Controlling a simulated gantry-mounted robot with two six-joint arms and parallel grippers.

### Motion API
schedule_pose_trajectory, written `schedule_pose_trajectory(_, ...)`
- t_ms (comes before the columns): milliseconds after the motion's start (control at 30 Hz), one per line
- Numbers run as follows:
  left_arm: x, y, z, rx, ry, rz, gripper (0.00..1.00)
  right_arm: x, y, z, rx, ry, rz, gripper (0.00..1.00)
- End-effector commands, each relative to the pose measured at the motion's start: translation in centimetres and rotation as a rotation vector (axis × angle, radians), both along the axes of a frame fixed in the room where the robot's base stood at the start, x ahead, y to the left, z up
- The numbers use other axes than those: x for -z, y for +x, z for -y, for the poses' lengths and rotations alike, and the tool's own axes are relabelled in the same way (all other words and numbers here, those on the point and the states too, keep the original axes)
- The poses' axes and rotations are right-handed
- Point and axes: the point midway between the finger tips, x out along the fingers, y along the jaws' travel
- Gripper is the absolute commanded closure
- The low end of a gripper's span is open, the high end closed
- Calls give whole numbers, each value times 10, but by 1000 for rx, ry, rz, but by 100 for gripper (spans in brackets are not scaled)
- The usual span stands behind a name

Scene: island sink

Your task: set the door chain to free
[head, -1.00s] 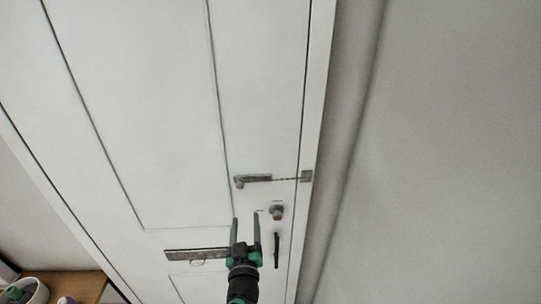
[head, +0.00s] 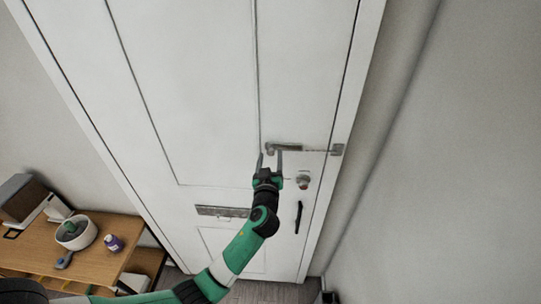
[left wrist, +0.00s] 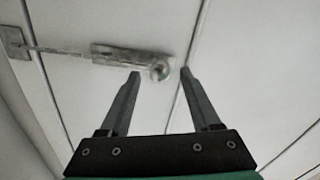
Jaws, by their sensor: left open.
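The door chain (head: 318,151) runs between a slide plate (head: 287,147) on the white door and a small bracket (head: 337,150) at the frame edge. In the left wrist view the chain (left wrist: 60,51) leads from the bracket (left wrist: 14,42) to the slide plate (left wrist: 110,54). A round knob (left wrist: 159,70) sits at the plate's end away from the bracket. My left gripper (head: 270,155) is open just below that end. In the left wrist view its fingertips (left wrist: 160,73) lie to either side of the knob; whether they touch it cannot be told. My right gripper is not in view.
A round lock (head: 303,180) and a dark handle (head: 298,217) are on the door below the chain. A letter plate (head: 222,211) is lower left. A wooden table (head: 95,262) with a white bowl (head: 76,233) and a purple bottle (head: 113,243) stands at the left.

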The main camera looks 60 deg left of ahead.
Motion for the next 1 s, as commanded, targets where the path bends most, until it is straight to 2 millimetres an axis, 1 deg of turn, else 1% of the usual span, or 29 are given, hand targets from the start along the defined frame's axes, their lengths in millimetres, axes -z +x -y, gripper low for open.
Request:
schedule_pose_trajectory(33,-1,2,-5,-2,-1,1,36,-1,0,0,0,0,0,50)
schedule_pose_trajectory(133,0,6,-9,1,-1,0,36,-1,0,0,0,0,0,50)
schedule_pose_trajectory(367,1,6,-10,1,-1,0,36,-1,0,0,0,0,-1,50)
schedule_pose_trajectory(400,1,6,-10,1,-1,0,40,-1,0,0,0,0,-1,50)
schedule_pose_trajectory(467,1,6,-10,1,-1,0,51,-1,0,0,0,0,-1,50)
schedule_pose_trajectory(500,1,6,-10,1,-1,0,58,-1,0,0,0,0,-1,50)
schedule_pose_trajectory(567,1,6,-10,1,-1,0,69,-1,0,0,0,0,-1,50)
schedule_pose_trajectory(600,1,6,-10,1,-1,0,76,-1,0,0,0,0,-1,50)
schedule_pose_trajectory(733,1,6,-10,1,-1,0,99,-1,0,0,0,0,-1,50)
schedule_pose_trajectory(1000,1,6,-10,1,-1,0,100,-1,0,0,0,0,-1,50)
